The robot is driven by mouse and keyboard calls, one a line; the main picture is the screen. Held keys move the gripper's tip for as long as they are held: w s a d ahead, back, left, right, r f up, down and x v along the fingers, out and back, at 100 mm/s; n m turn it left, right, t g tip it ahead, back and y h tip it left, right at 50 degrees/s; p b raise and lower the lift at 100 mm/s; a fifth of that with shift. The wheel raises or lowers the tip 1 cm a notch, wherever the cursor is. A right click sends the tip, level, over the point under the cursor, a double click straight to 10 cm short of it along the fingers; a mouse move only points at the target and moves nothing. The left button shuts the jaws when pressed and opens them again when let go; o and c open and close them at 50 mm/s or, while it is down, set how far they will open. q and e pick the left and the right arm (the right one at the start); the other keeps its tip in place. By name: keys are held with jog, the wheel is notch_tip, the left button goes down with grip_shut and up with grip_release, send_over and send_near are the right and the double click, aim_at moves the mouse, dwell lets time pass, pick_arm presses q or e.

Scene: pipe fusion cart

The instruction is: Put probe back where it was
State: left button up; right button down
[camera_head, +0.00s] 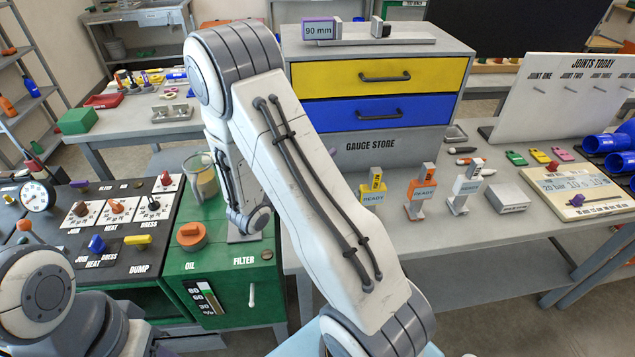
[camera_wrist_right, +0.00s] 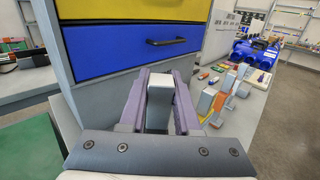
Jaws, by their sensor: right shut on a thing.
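My right gripper (camera_wrist_right: 160,100) has purple fingers and is shut on a pale grey block (camera_wrist_right: 158,117), which looks to be the probe. It holds the block close to the front of the gauge store cabinet (camera_head: 380,143), below the blue drawer. In the head view my own right arm hides most of this gripper and the block. READY-labelled pieces stand in a row on the bench: a yellow one (camera_head: 374,187), an orange one (camera_head: 421,192) and a white one (camera_head: 466,187). They lie right of my gripper in the wrist view. My left gripper is out of view.
The green cart (camera_head: 222,268) with its oil and filter labels stands left of the bench. The yellow drawer (camera_head: 345,74) and blue drawer (camera_head: 345,110) are shut. A grey box (camera_head: 507,198) and a cream board (camera_head: 572,190) occupy the bench's right. Its front strip (camera_head: 450,232) is clear.

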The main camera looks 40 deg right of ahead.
jog(key=shift+w+a+f, duration=0.15)
jog(key=shift+f, duration=0.7)
notch_tip(320, 180, down, 4)
jog(key=shift+r, duration=0.1)
jog(key=shift+f, duration=0.2)
jog(key=shift+f, duration=0.2)
jog(key=c, duration=0.6)
grip_release()
jog(key=shift+r, duration=0.1)
